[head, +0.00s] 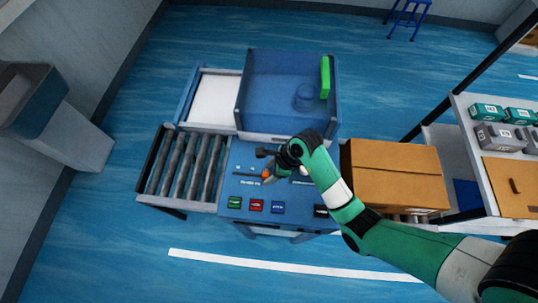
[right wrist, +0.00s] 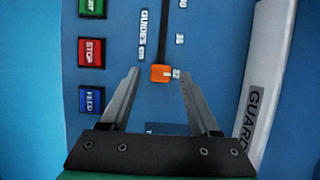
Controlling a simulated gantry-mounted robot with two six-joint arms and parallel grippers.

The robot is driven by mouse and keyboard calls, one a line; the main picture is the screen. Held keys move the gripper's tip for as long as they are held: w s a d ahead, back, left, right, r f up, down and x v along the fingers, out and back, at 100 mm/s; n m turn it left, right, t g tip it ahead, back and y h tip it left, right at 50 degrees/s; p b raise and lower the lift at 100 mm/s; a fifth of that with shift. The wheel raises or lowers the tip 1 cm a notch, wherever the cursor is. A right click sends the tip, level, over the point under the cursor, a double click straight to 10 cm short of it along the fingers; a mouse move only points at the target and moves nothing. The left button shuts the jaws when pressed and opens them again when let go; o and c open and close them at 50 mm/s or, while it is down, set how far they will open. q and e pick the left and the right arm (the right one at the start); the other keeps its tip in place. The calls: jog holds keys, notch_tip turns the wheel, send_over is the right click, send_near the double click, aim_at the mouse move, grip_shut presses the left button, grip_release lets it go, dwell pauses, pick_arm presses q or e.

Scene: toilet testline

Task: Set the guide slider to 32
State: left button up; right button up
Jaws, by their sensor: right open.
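The guide slider has an orange knob (right wrist: 161,75) on a dark straight slot (right wrist: 164,30) in the blue panel. The knob also shows in the head view (head: 266,174). In the right wrist view it sits at the near visible end of the slot, beside a small number that is partly hidden. Other scale numbers are too small to read surely. The label "GUIDES cm" runs alongside. My right gripper (right wrist: 160,73) is open, with one finger on each side of the knob and gaps visible. In the head view my right gripper (head: 272,165) is over the panel. My left gripper is out of view.
Green, red and blue buttons line the panel's front, including the red STOP button (head: 256,206). A grey roller conveyor (head: 185,168) is at the left. A cardboard box (head: 393,175) is at the right. A blue open-topped housing (head: 285,85) stands behind.

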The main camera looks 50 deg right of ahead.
jog(key=p+v, duration=0.4)
jog(key=v, duration=0.7)
jog(key=shift+r, duration=0.15)
jog(key=shift+d, duration=0.1)
